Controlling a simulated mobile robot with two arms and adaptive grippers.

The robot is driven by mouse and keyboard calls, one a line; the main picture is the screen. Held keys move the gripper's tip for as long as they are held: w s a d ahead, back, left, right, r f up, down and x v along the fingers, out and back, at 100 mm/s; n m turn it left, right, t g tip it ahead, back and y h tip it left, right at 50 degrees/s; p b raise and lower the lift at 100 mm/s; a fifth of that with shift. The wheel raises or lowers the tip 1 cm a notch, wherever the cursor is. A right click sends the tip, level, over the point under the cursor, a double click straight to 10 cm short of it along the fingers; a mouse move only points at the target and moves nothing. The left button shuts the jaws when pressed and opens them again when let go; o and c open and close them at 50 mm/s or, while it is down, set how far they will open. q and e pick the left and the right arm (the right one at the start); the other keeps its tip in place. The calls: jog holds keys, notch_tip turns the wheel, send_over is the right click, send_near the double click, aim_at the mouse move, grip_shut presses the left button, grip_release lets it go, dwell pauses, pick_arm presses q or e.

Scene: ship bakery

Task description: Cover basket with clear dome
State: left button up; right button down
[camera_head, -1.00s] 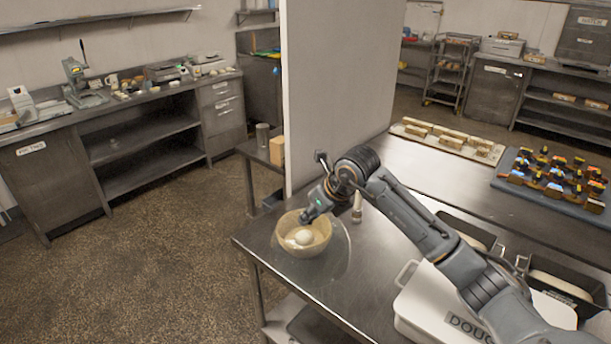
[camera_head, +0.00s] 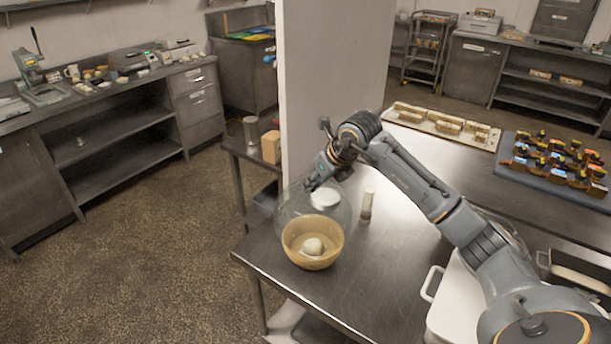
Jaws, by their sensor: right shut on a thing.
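The tan basket (camera_head: 294,246), round with a ball of dough (camera_head: 312,247) in it, stands near the left end of the steel table. The clear dome (camera_head: 338,216) is hard to see; its faint outline shows behind and above the basket in the picture. My right gripper (camera_head: 314,183) is shut on the dome at its upper part. The dome's lower edge overlaps the basket's far rim in view; I cannot tell whether they touch. My left gripper is out of view.
A small upright shaker-like item (camera_head: 367,203) stands right of the dome. A white tub (camera_head: 455,302) sits at the table's right, partly behind my arm. A partition wall (camera_head: 325,90) rises behind. The table's front middle (camera_head: 365,285) is clear.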

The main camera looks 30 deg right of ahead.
aim_at(321, 196)
jog(key=shift+s+f+b, duration=0.4)
jog(key=shift+s+f, duration=0.05)
jog(key=shift+s, duration=0.05)
jog(key=shift+s+f, duration=0.1)
jog(key=shift+f, duration=0.15)
jog(key=f+b, duration=0.3)
jog(key=f, duration=0.1)
jog(key=shift+w+f, duration=0.1)
jog(key=shift+w, duration=0.15)
jog(key=shift+f+b, duration=0.3)
jog(key=shift+b, duration=0.1)
pick_arm(q)
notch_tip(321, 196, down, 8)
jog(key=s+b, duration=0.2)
jog(key=b, duration=0.1)
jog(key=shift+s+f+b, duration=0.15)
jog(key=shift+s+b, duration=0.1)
jog(key=shift+b, duration=0.05)
pick_arm(e)
jog(key=shift+f, duration=2.3)
jog(key=shift+w+r, duration=0.1)
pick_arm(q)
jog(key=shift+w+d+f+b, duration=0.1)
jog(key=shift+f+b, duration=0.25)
pick_arm(e)
jog(key=shift+f, duration=0.2)
